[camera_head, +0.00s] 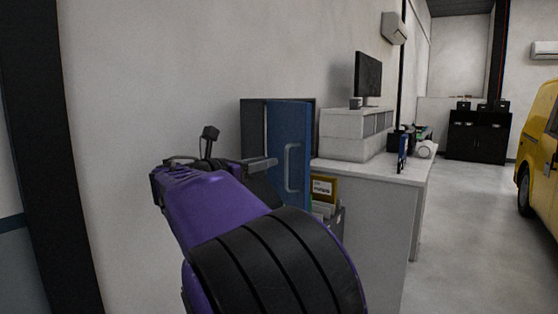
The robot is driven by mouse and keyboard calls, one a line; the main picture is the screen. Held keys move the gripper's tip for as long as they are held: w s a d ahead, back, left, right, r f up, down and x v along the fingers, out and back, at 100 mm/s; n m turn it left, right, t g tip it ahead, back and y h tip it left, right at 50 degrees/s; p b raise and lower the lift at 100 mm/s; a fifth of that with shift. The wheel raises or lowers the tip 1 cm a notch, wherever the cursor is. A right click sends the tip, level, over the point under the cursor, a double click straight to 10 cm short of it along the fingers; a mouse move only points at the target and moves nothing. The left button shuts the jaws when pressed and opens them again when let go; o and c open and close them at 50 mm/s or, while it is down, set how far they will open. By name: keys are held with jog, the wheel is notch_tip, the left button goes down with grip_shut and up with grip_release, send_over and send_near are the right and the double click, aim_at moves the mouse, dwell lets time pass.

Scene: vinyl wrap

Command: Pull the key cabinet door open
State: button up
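The key cabinet (254,122) is a dark grey box at the wall, in the middle of the head view. Its blue door (289,118) carries a pale vertical bar handle (287,168). My gripper (262,163) is in front of the cabinet's left part. A grey finger reaches right across the door's left side, with its tip just left of the handle. No grasp on the handle shows. My purple and black arm hides the cabinet's lower left, and the finger opening is unclear.
A white desk (372,172) with a drawer unit (345,135) and monitor (368,76) stands right of the cabinet. Open floor (470,220) lies further right, beside a yellow vehicle (541,150).

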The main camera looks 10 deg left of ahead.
jog(key=v, duration=0.9)
